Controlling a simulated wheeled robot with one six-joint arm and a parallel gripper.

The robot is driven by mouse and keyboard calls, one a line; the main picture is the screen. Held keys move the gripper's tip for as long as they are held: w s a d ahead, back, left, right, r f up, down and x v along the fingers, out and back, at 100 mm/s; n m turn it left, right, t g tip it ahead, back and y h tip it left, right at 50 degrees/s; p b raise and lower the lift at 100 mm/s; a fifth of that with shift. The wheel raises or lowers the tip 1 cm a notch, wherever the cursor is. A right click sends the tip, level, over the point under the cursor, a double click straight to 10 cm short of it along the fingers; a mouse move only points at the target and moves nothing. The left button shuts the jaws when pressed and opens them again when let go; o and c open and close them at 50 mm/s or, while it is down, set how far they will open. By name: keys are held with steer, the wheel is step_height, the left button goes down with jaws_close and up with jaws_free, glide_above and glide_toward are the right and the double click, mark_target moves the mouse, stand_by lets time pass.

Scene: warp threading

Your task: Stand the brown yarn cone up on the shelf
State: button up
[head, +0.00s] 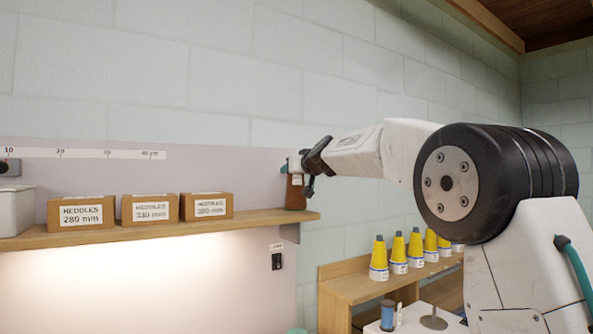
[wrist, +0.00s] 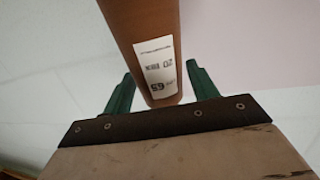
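The brown yarn cone (head: 295,198) is upright at the right end of the wooden shelf (head: 150,231), and its foot appears to meet the shelf top. My gripper (head: 305,175) is at the cone's upper part, coming from the right, and partly covers it. In the wrist view the brown cone (wrist: 150,35) with its white label lies between the two green fingers of my gripper (wrist: 160,75). A narrow gap shows between the cone and each finger, so the gripper looks slightly open around it. The cone's far side is hidden.
Several heddle boxes (head: 150,209) stand on the shelf left of the cone, with a white bin (head: 12,211) at far left. Bare shelf lies between the boxes and the cone. Several yellow cones (head: 398,250) stand on a lower wooden rack (head: 345,290) to the right.

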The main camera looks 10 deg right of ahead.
steer(key=shift+o, duration=0.2)
steer(key=v, duration=1.2)
steer(key=shift+r, duration=0.1)
steer(key=s+a+f+n+g+y, duration=0.1)
steer(key=s+a+f+g, duration=0.15)
steer(key=s+f, duration=0.65)
steer(key=s+a+f+g, duration=0.2)
steer(key=s+f+g, duration=0.25)
steer(key=s, duration=0.75)
steer(key=s+d+f+m+g+h, duration=0.1)
steer(key=s+d+f+g, duration=0.2)
steer(key=s+f, duration=0.7)
steer(key=s+d+f+m+g+h, duration=0.1)
steer(key=s+d+f+g+h, duration=0.1)
steer(key=s+f, duration=0.9)
steer(key=s+d+g, duration=0.1)
steer(key=s+g, duration=0.1)
steer(key=s, duration=0.6)
steer(key=shift+s+f+m+g+h, duration=0.2)
steer(key=shift+s+m+g+h, duration=0.1)
steer(key=shift+s+m+g, duration=0.1)
